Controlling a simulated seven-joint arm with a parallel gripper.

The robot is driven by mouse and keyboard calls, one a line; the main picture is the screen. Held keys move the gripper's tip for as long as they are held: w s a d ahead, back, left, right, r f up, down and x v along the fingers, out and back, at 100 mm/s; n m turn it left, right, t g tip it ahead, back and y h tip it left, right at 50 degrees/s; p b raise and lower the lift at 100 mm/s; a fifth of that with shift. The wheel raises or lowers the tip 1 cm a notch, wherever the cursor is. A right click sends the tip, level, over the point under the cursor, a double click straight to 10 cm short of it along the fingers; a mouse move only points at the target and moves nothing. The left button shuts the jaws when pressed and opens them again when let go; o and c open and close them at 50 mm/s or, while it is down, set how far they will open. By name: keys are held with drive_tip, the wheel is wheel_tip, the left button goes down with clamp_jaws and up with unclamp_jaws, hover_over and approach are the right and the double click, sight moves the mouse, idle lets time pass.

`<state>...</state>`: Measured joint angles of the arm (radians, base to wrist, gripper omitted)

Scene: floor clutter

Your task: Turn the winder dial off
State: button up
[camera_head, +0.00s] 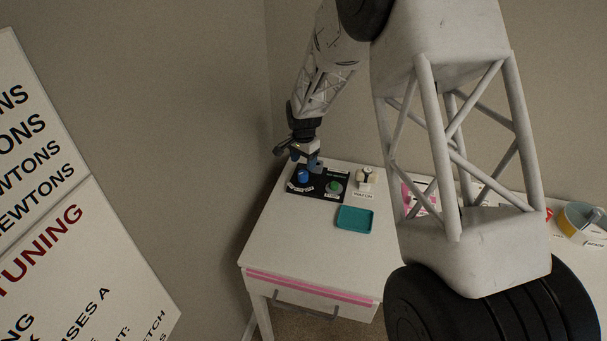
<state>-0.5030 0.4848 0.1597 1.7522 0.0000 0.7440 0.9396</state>
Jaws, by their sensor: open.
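A black control panel (318,194) lies on the far left part of the white table. It carries a blue knob (303,176) at its left and a round green knob or button (334,186) at its right. Small white labels sit by them, too small to read surely, so I cannot tell which is the winder dial. My gripper (306,161) is open, just above and behind the panel's back edge, close to the blue knob. I cannot tell whether a finger touches the panel. Nothing shows between the fingers.
A watch on a cushion (365,177) with a "WATCH" label stands right of the panel. An empty teal tray (355,217) lies in front. A round container (581,222) is at the far right. My arm hides the table's middle. The table's (300,238) front left is clear.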

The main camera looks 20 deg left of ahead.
sight(303, 172)
drive_tip(key=shift+f, duration=3.05)
drive_tip(key=c, duration=0.9)
